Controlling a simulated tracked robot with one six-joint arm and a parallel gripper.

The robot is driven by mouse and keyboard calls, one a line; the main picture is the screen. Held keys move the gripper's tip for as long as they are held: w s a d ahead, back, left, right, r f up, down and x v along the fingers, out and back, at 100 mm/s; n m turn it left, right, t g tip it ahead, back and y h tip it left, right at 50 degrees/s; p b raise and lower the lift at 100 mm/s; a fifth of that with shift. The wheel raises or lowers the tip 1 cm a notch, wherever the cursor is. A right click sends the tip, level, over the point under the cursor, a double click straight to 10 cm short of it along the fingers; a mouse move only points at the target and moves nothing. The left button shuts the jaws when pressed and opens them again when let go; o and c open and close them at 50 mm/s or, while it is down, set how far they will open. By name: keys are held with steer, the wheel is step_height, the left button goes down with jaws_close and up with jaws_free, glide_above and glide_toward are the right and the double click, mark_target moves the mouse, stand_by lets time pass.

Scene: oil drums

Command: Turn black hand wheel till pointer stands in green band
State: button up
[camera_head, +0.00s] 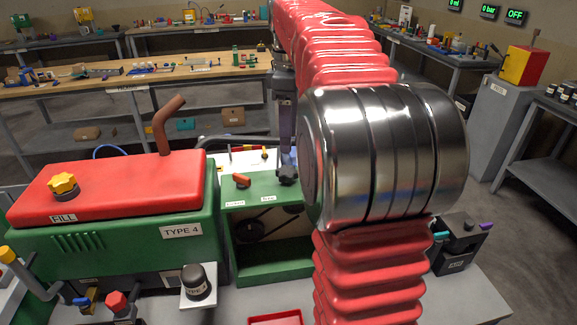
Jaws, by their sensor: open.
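My gripper (288,163) points down in the middle of the view, its grey body partly beside my red sleeved arm. Its tips are directly above or around a small black lobed knob (288,176) on top of the green housing (272,268); I cannot tell whether they touch it. The jaws are open. This knob looks like the black hand wheel, but I cannot be sure. A dark round wheel (251,229) also shows inside the housing's open front. I cannot make out the pointer or the green band; my arm hides the area to the right.
An orange lever (242,180) sits left of the knob. Left stands a red-topped green machine (110,185) with a brown pipe (164,124) and yellow cap (64,185). A black box (461,247) stands at right. A red tray (275,319) lies in front.

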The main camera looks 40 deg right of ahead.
mark_target(289, 170)
step_height(289, 170, down, 10)
steer(key=shift+f, duration=0.1)
stand_by(0.4)
steer(key=shift+c, duration=0.3)
steer(key=c, duration=1)
